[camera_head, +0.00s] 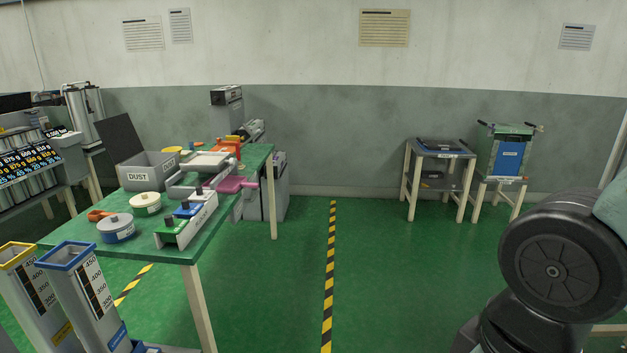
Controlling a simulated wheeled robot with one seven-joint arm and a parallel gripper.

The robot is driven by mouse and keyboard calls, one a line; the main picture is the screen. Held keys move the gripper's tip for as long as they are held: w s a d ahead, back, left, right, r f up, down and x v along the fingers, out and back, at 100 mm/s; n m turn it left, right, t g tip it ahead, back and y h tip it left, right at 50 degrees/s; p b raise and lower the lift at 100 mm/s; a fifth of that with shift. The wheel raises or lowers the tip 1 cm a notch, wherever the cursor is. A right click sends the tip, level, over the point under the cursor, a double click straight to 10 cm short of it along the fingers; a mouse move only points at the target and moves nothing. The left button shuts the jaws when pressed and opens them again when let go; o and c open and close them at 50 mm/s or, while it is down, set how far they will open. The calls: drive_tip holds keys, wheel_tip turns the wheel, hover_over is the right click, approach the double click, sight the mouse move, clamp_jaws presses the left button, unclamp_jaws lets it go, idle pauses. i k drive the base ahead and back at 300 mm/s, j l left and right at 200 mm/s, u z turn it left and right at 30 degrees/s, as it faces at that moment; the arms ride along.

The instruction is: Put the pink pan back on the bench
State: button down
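The pink pan (231,184) shows at the right side of the green-topped bench (70,235), with its short handle pointing right toward the bench's edge. It is beside grey metal parts, and I cannot tell whether it rests on the bench top or on one of these parts. My gripper is not in view. Only links of my arm show at the lower right, far from the pan.
Two small tables (440,160) stand by the back wall. The middle floor is clear.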

sight(230, 184)
drive_tip(key=i+u, duration=0.15)
drive_tip(key=i, duration=0.35)
drive_tip(key=i+l+u, duration=0.2)
drive_tip(key=i, duration=0.35)
drive_tip(key=i+l+u, duration=0.15)
drive_tip(key=i, duration=0.35)
drive_tip(key=i+u, duration=0.45)
drive_tip(key=i+l+u, duration=0.1)
drive_tip(key=i+u, duration=0.3)
drive_tip(key=i+l+u, duration=0.25)
drive_tip(key=u, duration=0.2)
drive_tip(key=i+l+u, duration=0.3)
drive_tip(key=u, duration=0.15)
